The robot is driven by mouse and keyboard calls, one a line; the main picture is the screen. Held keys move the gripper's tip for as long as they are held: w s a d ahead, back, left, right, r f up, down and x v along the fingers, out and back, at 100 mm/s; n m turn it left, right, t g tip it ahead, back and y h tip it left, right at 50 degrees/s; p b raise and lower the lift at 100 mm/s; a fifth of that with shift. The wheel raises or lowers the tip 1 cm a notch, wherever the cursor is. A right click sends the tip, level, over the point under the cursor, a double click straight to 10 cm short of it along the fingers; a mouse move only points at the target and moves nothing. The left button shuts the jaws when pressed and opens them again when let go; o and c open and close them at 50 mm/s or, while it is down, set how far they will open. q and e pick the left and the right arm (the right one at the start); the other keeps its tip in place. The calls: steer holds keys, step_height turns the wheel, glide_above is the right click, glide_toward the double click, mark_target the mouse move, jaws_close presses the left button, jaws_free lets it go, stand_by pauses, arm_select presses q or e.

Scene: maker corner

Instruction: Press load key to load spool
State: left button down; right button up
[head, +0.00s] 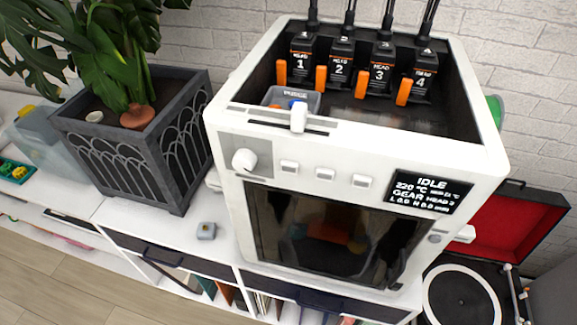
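A white 3D printer (465,165) stands on the cabinet. Its front panel has three small white keys in a row: a left key (290,167), a middle key (325,174) and a right key (362,182). I cannot read any label that tells which is the load key. The display (428,193) reads IDLE, 220 °C, GEAR, HEAD 2; its smaller text is hard to read. A green round edge (495,111), possibly the spool, shows behind the printer's right side, mostly hidden. Neither of my grippers is in view.
A round knob (244,160) and a slider (298,117) are left of and above the keys. Several numbered heads hang inside the open top. A planter (130,160) stands left, a record player (465,300) right. A small grey block (206,231) lies on the cabinet.

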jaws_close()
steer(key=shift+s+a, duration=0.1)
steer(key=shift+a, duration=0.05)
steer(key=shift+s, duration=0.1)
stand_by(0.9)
